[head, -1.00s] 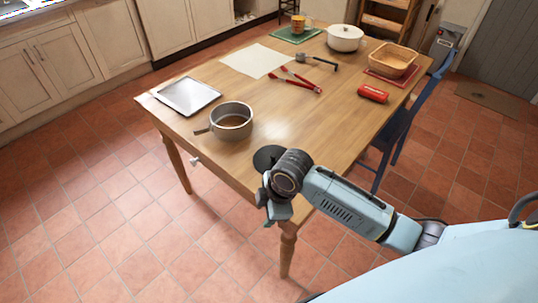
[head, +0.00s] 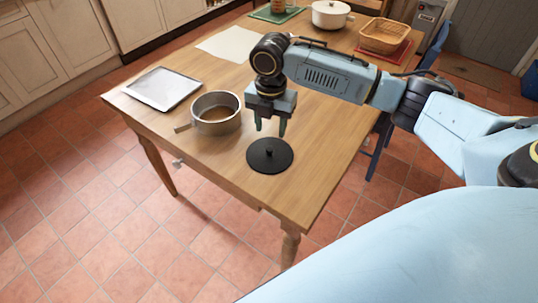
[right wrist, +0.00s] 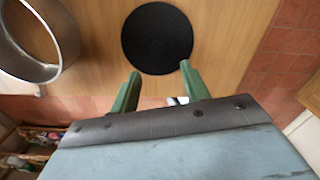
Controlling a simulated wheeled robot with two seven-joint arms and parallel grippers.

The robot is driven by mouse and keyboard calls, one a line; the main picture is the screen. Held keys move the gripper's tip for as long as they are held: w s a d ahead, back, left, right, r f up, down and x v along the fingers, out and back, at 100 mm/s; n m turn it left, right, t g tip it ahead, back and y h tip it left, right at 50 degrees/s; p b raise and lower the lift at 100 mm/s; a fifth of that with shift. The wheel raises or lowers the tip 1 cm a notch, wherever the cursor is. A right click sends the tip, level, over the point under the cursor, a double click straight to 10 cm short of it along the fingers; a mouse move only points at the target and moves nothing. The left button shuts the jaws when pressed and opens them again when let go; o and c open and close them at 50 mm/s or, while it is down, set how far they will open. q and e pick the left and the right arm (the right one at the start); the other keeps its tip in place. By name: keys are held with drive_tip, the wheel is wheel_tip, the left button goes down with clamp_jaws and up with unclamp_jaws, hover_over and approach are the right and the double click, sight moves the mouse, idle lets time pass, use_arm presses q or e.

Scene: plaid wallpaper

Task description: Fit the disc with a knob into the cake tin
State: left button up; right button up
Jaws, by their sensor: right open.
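The black disc with a knob (head: 270,156) lies flat on the table near its front edge, knob up. It also shows in the right wrist view (right wrist: 157,38), just beyond the fingertips. The round grey metal cake tin (head: 216,120) stands to the left of the disc, with a small piece sticking out at its left side and a brownish inside. Part of the tin's rim shows in the right wrist view (right wrist: 62,42). My right gripper (head: 270,127) is open and empty, pointing down above the far side of the disc. My left gripper is not in view.
A grey tray (head: 163,89) lies left of the tin, and a pale sheet (head: 231,43) lies behind. A white pot (head: 330,14) and a wicker basket (head: 384,37) on a red mat stand at the back. The table is bare right of the disc.

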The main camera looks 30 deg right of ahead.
sight(270, 148)
wheel_tip(270, 148, down, 3)
drive_tip(key=shift+r, duration=0.15)
drive_tip(key=shift+w+f+b, duration=0.1)
drive_tip(key=shift+f+b, duration=0.25)
drive_tip(key=shift+f, duration=0.15)
drive_tip(key=f, duration=0.2)
drive_tip(key=f+b, duration=0.1)
drive_tip(key=f, duration=0.1)
drive_tip(key=shift+w+d, duration=0.1)
drive_tip(key=shift+w, duration=0.1)
drive_tip(key=shift+f, duration=0.3)
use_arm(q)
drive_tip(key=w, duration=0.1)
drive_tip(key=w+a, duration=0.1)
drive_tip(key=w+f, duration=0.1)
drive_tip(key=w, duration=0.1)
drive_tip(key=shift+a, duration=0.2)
use_arm(e)
clamp_jaws()
